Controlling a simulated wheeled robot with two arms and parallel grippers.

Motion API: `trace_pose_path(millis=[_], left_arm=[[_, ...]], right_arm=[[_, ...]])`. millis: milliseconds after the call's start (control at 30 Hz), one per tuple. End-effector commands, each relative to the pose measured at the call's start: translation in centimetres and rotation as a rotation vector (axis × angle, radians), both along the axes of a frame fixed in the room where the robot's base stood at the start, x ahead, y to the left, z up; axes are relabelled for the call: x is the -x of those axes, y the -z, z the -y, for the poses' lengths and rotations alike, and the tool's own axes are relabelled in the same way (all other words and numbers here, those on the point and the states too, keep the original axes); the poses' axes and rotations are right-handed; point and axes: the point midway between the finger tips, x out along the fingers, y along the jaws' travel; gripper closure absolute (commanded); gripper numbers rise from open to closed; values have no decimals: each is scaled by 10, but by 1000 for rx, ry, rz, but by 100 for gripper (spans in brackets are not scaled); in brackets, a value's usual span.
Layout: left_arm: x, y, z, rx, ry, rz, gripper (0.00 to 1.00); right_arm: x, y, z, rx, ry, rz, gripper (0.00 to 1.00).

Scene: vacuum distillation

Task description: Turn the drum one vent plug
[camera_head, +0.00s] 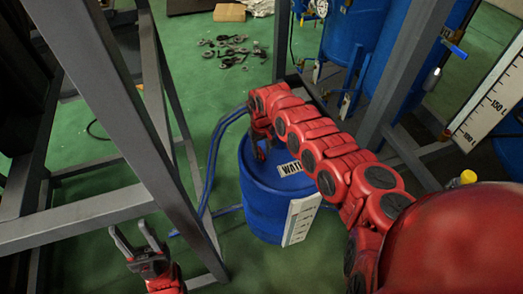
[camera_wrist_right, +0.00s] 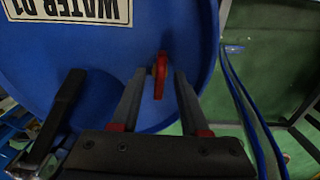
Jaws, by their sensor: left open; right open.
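The blue drum one (camera_head: 262,205), labelled "WATER 01", stands on the green floor; its lid (camera_wrist_right: 70,75) fills much of the right wrist view. The red vent plug (camera_wrist_right: 160,75) stands on the lid near the rim in that view. My right gripper (camera_head: 261,153) is open over the lid, its two fingers on either side of the plug with visible gaps. In the head view the plug is hidden or too small to tell. My left gripper (camera_head: 138,238) is open and empty at the lower left, away from the drum.
Grey frame posts (camera_head: 160,110) stand left of the drum, between it and my left gripper. Blue hoses (camera_head: 212,165) run beside the drum. A dark lever-like part (camera_wrist_right: 62,110) lies left of my right gripper. Larger blue tanks (camera_head: 355,35) stand behind. Small metal parts (camera_head: 232,50) lie on the floor.

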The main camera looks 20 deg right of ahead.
Motion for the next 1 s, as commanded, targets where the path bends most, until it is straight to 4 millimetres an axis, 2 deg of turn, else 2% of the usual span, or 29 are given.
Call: trace_pose_path(millis=[167,400,767,1000], left_arm=[[0,0,0,0,0,0,50],[0,0,0,0,0,0,50],[0,0,0,0,0,0,50],[0,-1,0,0,0,0,50]], right_arm=[[0,0,0,0,0,0,57],[0,0,0,0,0,-1,100],[0,0,0,0,-4,-1,100],[0,-1,0,0,-68,0,100]])
